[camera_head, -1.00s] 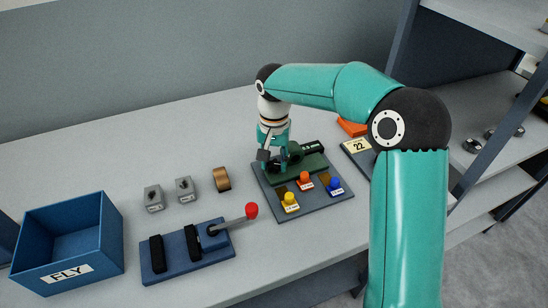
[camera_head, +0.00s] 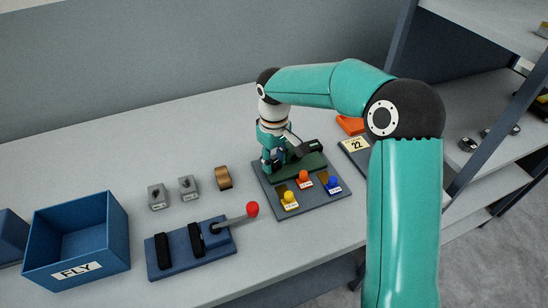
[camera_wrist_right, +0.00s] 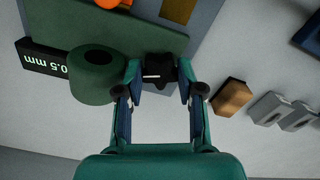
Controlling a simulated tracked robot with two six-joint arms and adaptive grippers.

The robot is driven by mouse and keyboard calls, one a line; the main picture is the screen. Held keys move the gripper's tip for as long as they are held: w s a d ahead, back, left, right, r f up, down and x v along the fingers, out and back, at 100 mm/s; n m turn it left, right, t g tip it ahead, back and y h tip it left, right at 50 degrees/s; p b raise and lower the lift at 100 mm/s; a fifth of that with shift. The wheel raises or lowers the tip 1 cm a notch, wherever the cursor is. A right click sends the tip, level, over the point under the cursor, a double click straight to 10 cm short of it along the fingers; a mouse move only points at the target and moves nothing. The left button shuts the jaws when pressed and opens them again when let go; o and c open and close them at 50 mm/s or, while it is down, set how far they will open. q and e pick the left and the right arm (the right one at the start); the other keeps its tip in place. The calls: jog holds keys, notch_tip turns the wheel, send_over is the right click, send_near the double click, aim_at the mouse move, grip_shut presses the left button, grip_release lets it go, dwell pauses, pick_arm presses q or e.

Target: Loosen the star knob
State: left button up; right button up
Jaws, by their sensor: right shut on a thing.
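The black star knob (camera_wrist_right: 158,66) sits at the end of a green fixture, beside a thick green ring-shaped part (camera_wrist_right: 90,85), in the right wrist view. My right gripper (camera_wrist_right: 160,76) has its fingertips on both sides of the knob and is shut on it. In the head view my right gripper (camera_head: 271,166) points down at the left end of the green fixture (camera_head: 308,166), and its fingers hide the knob there. The fixture stands on a grey board (camera_head: 325,203). My left gripper is not in view.
Yellow (camera_head: 289,197), orange (camera_head: 303,176) and blue (camera_head: 332,182) knobs stand on the board's front. A blue lever fixture with a red-tipped handle (camera_head: 252,209), a blue FLY bin (camera_head: 118,240), two grey blocks and a brown piece (camera_head: 223,178) lie left. Bare table lies behind.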

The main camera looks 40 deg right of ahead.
aim_at(274, 163)
jog(key=n+p, duration=0.1)
jog(key=n, duration=0.6)
jog(key=shift+w+r+p, duration=0.1)
jog(key=shift+r+p, duration=0.1)
jog(key=shift+p, duration=0.2)
jog(key=n+p, duration=0.1)
jog(key=n, duration=0.5)
jog(key=shift+n, duration=0.4)
jog(key=o, duration=1.1)
jog(key=shift+f, duration=0.15)
jog(key=shift+o, duration=0.2)
notch_tip(274, 163, up, 12)
